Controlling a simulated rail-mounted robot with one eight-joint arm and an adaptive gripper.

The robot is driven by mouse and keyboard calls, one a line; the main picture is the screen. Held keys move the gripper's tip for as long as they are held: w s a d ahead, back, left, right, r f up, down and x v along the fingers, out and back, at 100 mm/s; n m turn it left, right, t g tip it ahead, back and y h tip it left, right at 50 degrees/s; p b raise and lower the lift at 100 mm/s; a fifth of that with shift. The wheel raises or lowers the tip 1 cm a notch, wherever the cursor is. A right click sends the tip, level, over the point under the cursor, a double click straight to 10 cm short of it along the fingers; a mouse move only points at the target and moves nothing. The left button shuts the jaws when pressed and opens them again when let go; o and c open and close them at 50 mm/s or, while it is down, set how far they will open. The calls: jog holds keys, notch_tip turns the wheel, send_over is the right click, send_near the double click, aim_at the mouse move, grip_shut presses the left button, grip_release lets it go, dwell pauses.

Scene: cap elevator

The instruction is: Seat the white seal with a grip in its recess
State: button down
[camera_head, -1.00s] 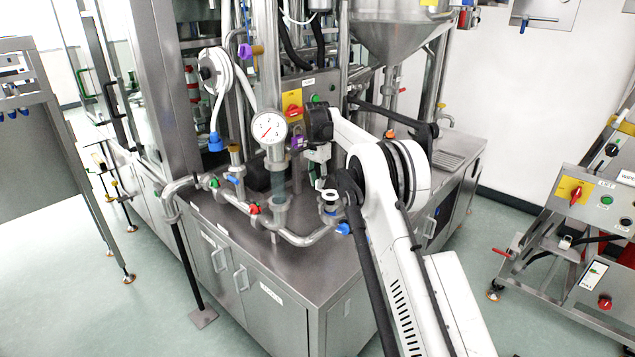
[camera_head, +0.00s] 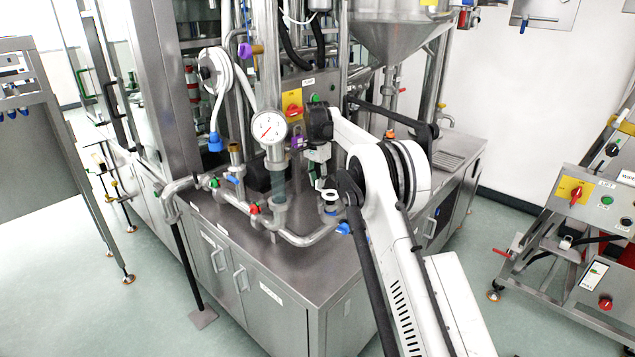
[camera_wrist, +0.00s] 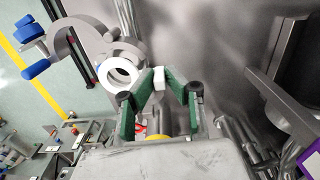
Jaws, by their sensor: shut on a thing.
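My gripper (camera_wrist: 160,80) has its green fingers shut on a small white block, which looks like the grip of the white seal. The seal's white ring (camera_wrist: 119,73) shows just left of the fingertips in the wrist view, against a grey curved fitting (camera_wrist: 82,28). I cannot tell whether the ring lies flat in the recess, which is hidden there. In the head view my gripper (camera_head: 318,178) hangs just above and left of the pipe end, where the white ring (camera_head: 330,194) shows small. My arm partly covers this spot.
A pressure gauge (camera_head: 269,127) stands on the pipework to the left. The pipe (camera_head: 303,239) carries red, green and blue handles close by. The steel cabinet top (camera_head: 250,257) is bare in front.

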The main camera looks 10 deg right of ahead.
jog(key=shift+f+b, duration=1.05)
jog(key=shift+f, duration=0.35)
dwell(3.0)
jog(key=c, duration=1.7)
grip_release()
jog(key=shift+o, duration=0.2)
jog(key=shift+r+p, duration=1.65)
jog(key=shift+r, duration=1.9)
